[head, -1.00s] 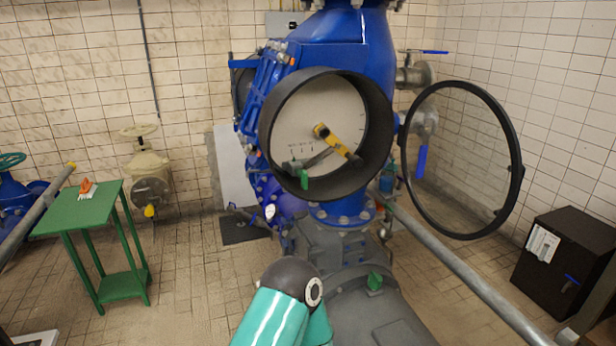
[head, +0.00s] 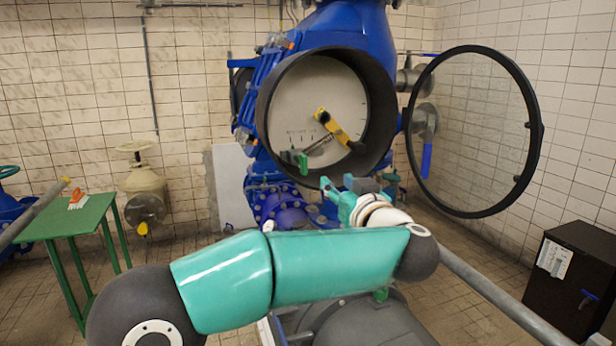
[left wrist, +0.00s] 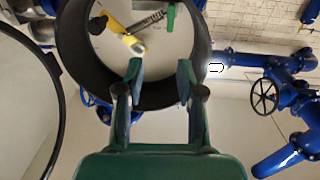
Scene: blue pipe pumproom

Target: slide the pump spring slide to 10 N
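The pump's round gauge housing (head: 262,115) is open, with a black rim and a pale dial; its scale figures are too small to read. Inside are a yellow lever (head: 334,125), a metal spring (head: 318,145) and a small green slide (head: 301,161) at the lower left. In the left wrist view the spring (left wrist: 150,20), the green slide (left wrist: 171,17) and the yellow lever (left wrist: 120,30) show upside down near the top. My left gripper (head: 337,185) is just below the housing's rim, open and empty, its fingers (left wrist: 159,76) pointing towards the dial. My right gripper is not in view.
The round glass cover (head: 539,125) stands swung open to the right. A grey rail (head: 490,298) runs at the lower right, near a black box (head: 574,275). A green table (head: 62,222) stands at the left. Blue pump pipework surrounds the housing.

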